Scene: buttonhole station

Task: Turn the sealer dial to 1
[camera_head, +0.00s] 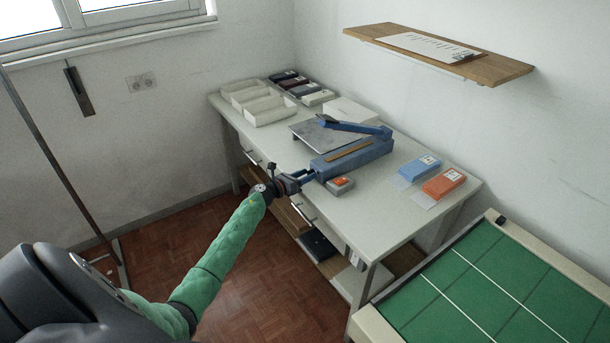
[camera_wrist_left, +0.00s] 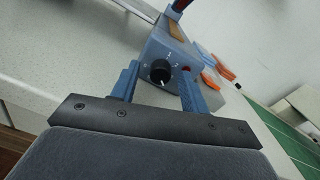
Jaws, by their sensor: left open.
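The blue sealer (camera_head: 350,158) stands on the white table, with its blue arm (camera_head: 345,125) over a grey plate. In the left wrist view the sealer's end face (camera_wrist_left: 172,52) carries a round black dial (camera_wrist_left: 160,71) with a light mark pointing toward the lower right. Small marks around the dial are too small to read surely. My left gripper (camera_head: 310,175) is at this end of the sealer. In the wrist view its two blue fingers (camera_wrist_left: 158,84) are apart, one on each side of the dial, with nothing held. A red spot sits right of the dial. My right gripper is not in view.
An orange-topped grey box (camera_head: 340,185) sits on the table right beside my left gripper. Blue packets (camera_head: 420,168) and orange packets (camera_head: 443,183) lie further right. White trays (camera_head: 268,109) stand at the back left. A green mat (camera_head: 490,290) is at the lower right.

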